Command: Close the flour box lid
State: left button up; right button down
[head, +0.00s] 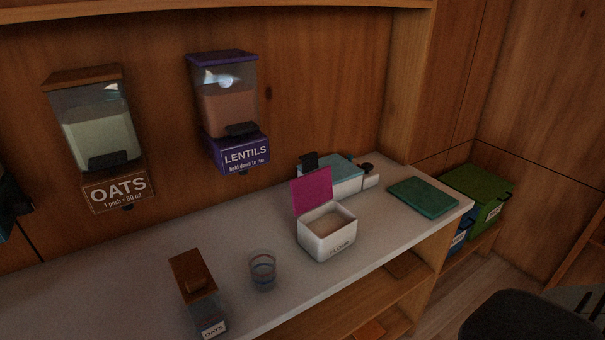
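The flour box (322,244) is a small white box labelled FLOUR, standing upright on the white counter (215,237). Its magenta lid (312,191) stands raised at the back edge, so the box is open and pale contents show inside. Neither of my grippers shows in the head view, and nothing touches the box or lid.
A glass (263,270) and an oats container (198,293) stand left of the box. A teal and white item (343,176) sits close behind it. A green flat item (422,197) lies to the right. Oats (103,130) and lentils (229,110) dispensers hang on the wall.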

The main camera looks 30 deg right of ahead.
aim_at(309, 191)
jog(key=k+l+u, duration=0.2)
jog(key=l, duration=0.25)
jog(key=l+u, duration=0.15)
jog(key=l, duration=0.3)
jog(key=k+l, duration=0.1)
jog(key=l, duration=0.2)
jog(key=k+l, duration=0.1)
jog(key=l, duration=0.55)
jog(key=k+u, duration=0.05)
